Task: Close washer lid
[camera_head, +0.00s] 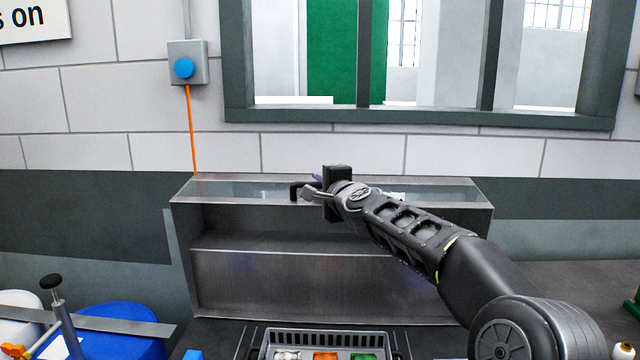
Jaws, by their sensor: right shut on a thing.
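The washer (290,285) is a grey metal box against the wall in the middle of the head view. Its lid (240,190) is a metal frame with a glass pane along the top, and a dark open gap shows below its front edge. A black handle (295,190) stands on the lid. My right gripper (309,190) is at this handle, with its arm reaching in from the lower right. It is shut on the handle, though the gripper itself hides part of the contact. My left gripper is out of view.
A grey basket (325,338) with white, orange and green items stands in front of the washer. A blue container (125,320) is at the lower left. A blue button box (187,63) and a window frame (425,116) are on the wall above.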

